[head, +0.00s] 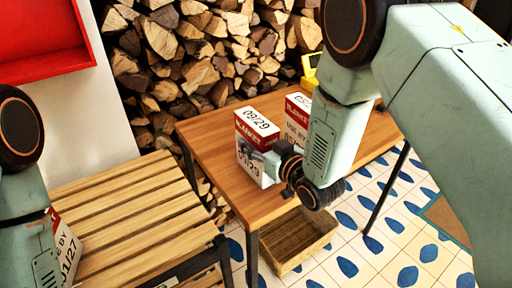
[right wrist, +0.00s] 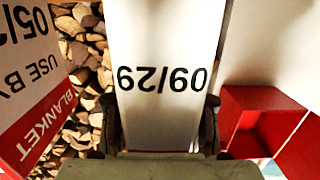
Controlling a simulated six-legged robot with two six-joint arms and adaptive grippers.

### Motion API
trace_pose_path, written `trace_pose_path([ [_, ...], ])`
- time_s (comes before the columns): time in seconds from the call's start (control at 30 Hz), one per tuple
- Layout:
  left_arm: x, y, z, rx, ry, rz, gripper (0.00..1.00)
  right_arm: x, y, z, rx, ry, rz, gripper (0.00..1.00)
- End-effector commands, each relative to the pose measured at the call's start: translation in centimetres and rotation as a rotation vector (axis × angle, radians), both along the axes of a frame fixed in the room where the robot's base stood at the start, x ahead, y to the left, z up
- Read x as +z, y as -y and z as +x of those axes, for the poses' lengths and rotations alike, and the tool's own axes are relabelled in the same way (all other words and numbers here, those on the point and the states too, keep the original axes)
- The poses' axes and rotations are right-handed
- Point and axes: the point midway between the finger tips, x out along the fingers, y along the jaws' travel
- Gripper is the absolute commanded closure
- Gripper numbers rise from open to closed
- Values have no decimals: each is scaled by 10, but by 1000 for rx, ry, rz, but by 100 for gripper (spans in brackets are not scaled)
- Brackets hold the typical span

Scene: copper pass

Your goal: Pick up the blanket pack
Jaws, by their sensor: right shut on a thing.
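A white and red blanket pack (head: 257,122) marked 09/29 stands upright at the left part of the wooden table. My right gripper (head: 279,165) is shut on it from the near right side. In the right wrist view its two fingers (right wrist: 160,128) flank the white pack (right wrist: 163,45), one on each side. I cannot tell whether the pack's bottom touches the table. A second blanket pack (head: 297,117), marked 05, stands just behind and is partly hidden by my right arm; it also shows in the right wrist view (right wrist: 32,85). My left gripper is out of view.
Another pack (head: 67,243) shows at the lower left beside my left arm. A slatted wooden bench (head: 120,205) stands left of the table (head: 212,132). A wooden crate (head: 300,243) sits below on the tiled floor. Stacked firewood is behind; a red shelf (head: 40,45) hangs upper left.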

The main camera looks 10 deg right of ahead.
Motion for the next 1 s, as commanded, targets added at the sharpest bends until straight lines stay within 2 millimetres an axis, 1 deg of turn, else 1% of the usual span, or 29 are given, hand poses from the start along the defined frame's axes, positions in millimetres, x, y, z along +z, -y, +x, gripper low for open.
trace_pose_path([
  [0.03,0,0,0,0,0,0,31,0,0,0,0,0,0,64],
  [0.07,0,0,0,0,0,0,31,0,0,0,0,0,0,67],
  [0.4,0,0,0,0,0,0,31,0,0,0,0,-1,0,96],
  [0.47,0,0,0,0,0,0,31,0,0,0,0,-1,0,100],
  [0.83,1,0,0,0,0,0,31,3,0,1,0,3,0,100],
  [0.93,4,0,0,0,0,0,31,14,0,1,0,6,0,100],
  [1.0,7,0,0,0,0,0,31,27,0,1,0,9,0,100],
])
